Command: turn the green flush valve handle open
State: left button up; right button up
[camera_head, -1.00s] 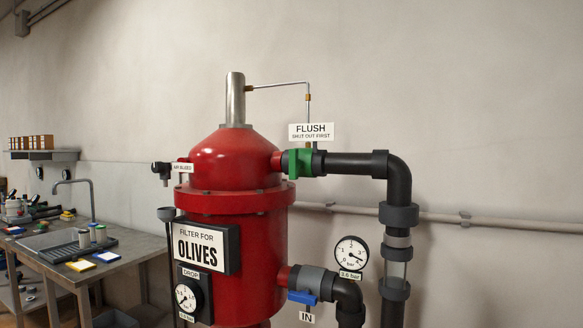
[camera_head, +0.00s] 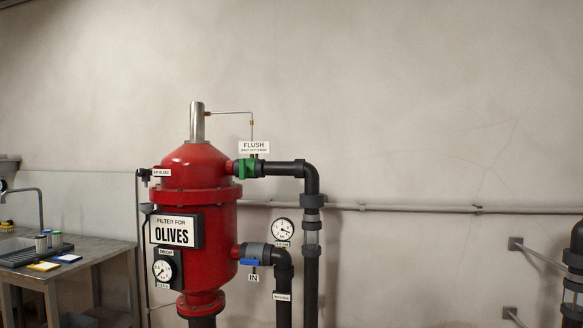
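The green flush valve handle (camera_head: 246,168) sits on the short pipe between the upper right of the red filter tank (camera_head: 209,220) and the black outlet pipe (camera_head: 282,168). A white sign reading FLUSH, with smaller text below it, (camera_head: 254,147) is just above the handle. The angle of the handle is too small to read surely. Neither of my grippers is in the picture.
A blue inlet handle (camera_head: 250,262) is lower on the tank's right, by a gauge (camera_head: 283,229). A metal workbench (camera_head: 100,256) stands at the left. The wall at the right is mostly bare, with brackets and another pipe (camera_head: 573,275) at the far right edge.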

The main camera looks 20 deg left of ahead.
aim_at(243, 169)
jog(key=z, duration=0.7)
jog(key=i, duration=1.6)
jog(key=u, duration=1.25)
jog(key=i, duration=0.9)
jog(key=u, duration=0.9)
